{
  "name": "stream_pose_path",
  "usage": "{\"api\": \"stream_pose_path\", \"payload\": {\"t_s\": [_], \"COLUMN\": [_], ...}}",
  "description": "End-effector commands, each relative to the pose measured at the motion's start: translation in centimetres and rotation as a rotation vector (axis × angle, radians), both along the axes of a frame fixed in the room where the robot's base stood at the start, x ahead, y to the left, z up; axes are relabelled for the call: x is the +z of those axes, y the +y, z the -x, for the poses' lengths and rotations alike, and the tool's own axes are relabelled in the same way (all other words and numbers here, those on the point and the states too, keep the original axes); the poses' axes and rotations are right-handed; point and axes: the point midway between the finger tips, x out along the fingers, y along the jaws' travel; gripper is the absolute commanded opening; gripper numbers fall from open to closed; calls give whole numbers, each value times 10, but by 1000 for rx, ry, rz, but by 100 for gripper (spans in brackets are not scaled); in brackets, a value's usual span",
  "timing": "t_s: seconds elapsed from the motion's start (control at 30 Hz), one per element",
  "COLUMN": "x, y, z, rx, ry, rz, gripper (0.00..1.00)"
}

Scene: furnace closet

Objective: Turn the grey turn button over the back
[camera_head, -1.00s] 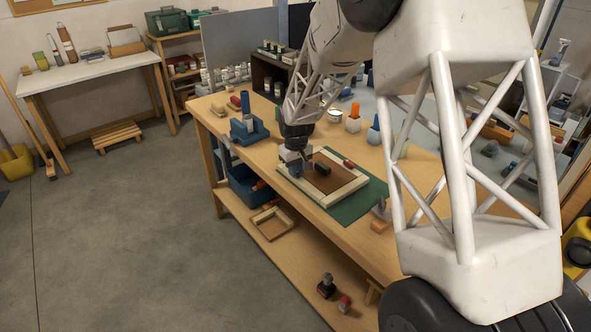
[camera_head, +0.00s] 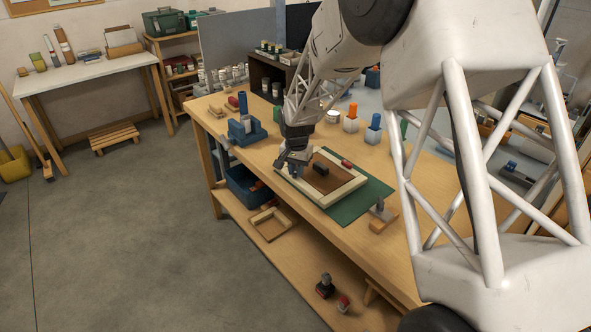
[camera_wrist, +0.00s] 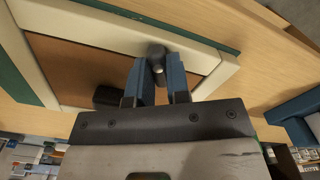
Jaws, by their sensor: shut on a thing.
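A picture frame with pale cream bars (camera_head: 319,200) lies face down on a green mat (camera_head: 345,212) on the workbench, its brown back (camera_head: 318,182) set inside the bars. My gripper (camera_head: 291,170) is low over the frame's near left bar. In the wrist view, my gripper's blue fingers (camera_wrist: 158,76) are shut on the grey turn button (camera_wrist: 156,57). The button is at the inner edge of a cream bar (camera_wrist: 110,38), its lower part between the fingers. The fingers hide part of it, and how far it overlaps the brown back (camera_wrist: 80,70) is hard to tell.
A dark block (camera_head: 321,169) lies on the back, close to one finger in the wrist view (camera_wrist: 106,96). A small red item (camera_head: 346,163) is at the far bar.

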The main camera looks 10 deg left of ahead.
Motion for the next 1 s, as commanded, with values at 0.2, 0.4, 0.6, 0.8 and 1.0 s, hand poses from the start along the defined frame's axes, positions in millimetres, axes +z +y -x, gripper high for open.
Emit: {"api": "stream_pose_path", "payload": {"t_s": [0.2, 0.4, 0.6, 0.8, 1.0], "x": [0, 1, 1, 1, 1], "y": [-2, -3, -4, -4, -4], "z": [1, 1, 2, 2, 2], "rx": [-203, -366, -478, -532, -544], "ry": [0, 0, -1, -1, -1], "rz": [0, 0, -1, -1, -1], "gripper": [0, 0, 0, 0, 0]}}
